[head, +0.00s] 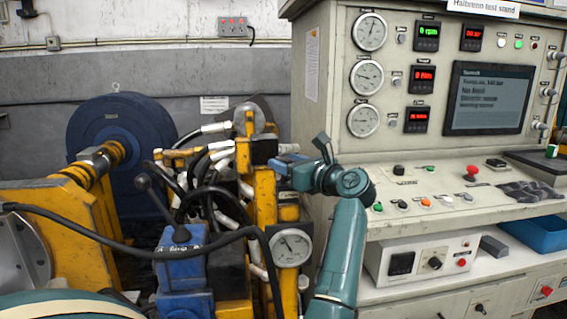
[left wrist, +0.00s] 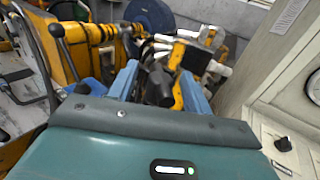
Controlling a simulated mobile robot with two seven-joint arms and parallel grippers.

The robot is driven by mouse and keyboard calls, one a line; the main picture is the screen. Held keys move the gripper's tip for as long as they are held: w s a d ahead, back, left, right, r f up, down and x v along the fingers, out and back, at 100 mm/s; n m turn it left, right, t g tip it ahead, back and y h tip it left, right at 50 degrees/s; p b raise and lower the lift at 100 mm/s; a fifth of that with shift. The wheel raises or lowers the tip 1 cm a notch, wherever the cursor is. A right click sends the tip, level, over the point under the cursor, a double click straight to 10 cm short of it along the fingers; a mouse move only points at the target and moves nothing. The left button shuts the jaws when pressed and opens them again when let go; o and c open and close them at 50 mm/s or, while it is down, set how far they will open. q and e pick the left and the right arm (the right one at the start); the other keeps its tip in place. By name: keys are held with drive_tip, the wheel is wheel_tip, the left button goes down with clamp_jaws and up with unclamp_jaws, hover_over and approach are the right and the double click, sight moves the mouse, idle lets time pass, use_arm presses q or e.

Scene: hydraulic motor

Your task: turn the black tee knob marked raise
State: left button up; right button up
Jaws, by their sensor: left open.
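My left gripper (head: 277,166) is at the yellow manifold in the middle of the head view, pointing left, in front of the hoses. In the left wrist view its two blue fingers (left wrist: 160,90) stand apart. A dark rounded knob-like part (left wrist: 160,87) shows between them, with a gap on the finger sides; I cannot tell its distance. It may be the black tee knob, but its shape and any "raise" mark cannot be read. In the head view the gripper and hoses hide this spot. My right gripper is not in view.
A blue valve block (head: 182,262) with a black ball lever (head: 142,182) and a pressure gauge (head: 291,248) stand in front of the manifold. Black and white hoses crowd the area. The test console (head: 455,200) is close on the right, with small knobs and buttons.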

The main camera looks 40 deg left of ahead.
use_arm(q)
drive_tip(key=s+d+b, duration=0.1)
drive_tip(key=d+b, duration=0.1)
drive_tip(key=d, duration=0.9)
drive_tip(key=shift+s, duration=0.25)
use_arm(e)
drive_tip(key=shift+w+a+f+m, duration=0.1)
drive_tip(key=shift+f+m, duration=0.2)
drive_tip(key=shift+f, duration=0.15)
use_arm(q)
drive_tip(key=shift+w+d, duration=0.1)
drive_tip(key=shift+c, duration=0.3)
drive_tip(key=a+n+g+p, duration=0.1)
drive_tip(key=a, duration=0.2)
drive_tip(key=w+a+n+g+p, duration=0.1)
drive_tip(key=a+n+p, duration=0.1)
drive_tip(key=a, duration=0.2)
drive_tip(key=a+n+g+p, duration=0.1)
drive_tip(key=a, duration=0.3)
drive_tip(key=shift+w+a+r+n+g+p, duration=0.15)
drive_tip(key=shift+n+g+p, duration=0.15)
drive_tip(key=shift+g+p, duration=0.1)
drive_tip(key=shift+a, duration=0.7)
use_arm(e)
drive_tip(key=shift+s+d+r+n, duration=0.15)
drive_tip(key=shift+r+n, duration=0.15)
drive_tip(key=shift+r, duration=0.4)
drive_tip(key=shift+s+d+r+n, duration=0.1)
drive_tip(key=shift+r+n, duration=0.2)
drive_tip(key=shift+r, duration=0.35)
